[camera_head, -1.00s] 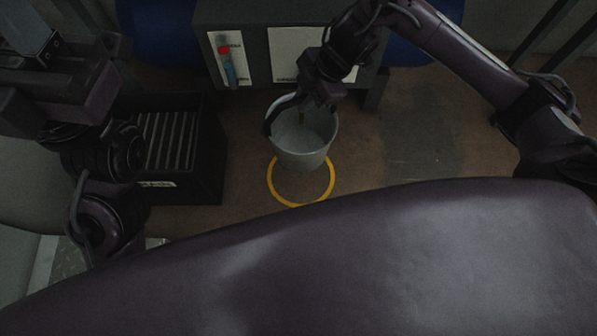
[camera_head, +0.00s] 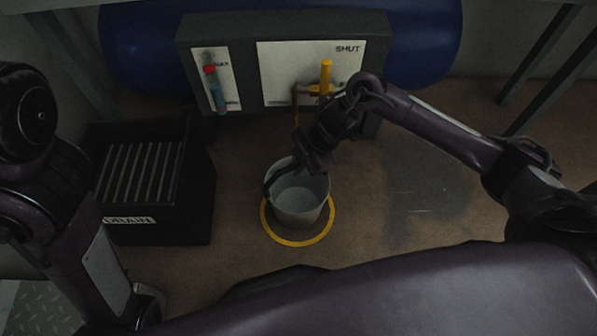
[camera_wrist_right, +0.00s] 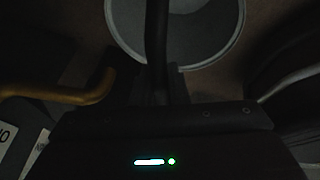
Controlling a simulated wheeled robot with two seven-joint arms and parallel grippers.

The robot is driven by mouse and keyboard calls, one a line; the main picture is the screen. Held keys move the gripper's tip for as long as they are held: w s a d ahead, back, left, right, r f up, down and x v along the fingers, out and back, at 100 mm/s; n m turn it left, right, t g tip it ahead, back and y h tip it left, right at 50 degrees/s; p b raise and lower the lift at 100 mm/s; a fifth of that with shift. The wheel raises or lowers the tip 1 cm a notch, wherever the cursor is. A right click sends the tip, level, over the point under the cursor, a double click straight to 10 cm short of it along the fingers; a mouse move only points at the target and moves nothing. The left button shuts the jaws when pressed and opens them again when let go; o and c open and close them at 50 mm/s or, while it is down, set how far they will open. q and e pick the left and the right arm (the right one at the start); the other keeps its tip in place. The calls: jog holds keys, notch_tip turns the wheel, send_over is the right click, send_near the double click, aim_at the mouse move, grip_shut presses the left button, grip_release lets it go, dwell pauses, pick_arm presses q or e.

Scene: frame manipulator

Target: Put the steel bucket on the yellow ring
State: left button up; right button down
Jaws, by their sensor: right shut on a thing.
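The steel bucket (camera_head: 299,214) is upright within the outline of the yellow ring (camera_head: 299,243) in the head view. The ring's front and sides show around it; its back is hidden. I cannot tell whether the bucket's bottom touches the floor. My right gripper (camera_head: 310,161) is above the bucket's back rim, shut on its dark handle (camera_head: 268,184). In the right wrist view the bucket (camera_wrist_right: 195,35) is at the top, with the dark handle (camera_wrist_right: 157,40) running down to the jaws. My left arm is at the left edge; its gripper is out of view.
A black drain box (camera_head: 160,228) with a slatted top stands left of the ring. Behind is a grey panel housing (camera_head: 220,30) with a yellow pipe and lever (camera_head: 326,75). A blue tank (camera_head: 430,40) is behind that. The floor right of the ring is clear.

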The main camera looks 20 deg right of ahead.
jog(key=shift+f, duration=1.05)
jog(key=c, duration=1.4)
grip_release()
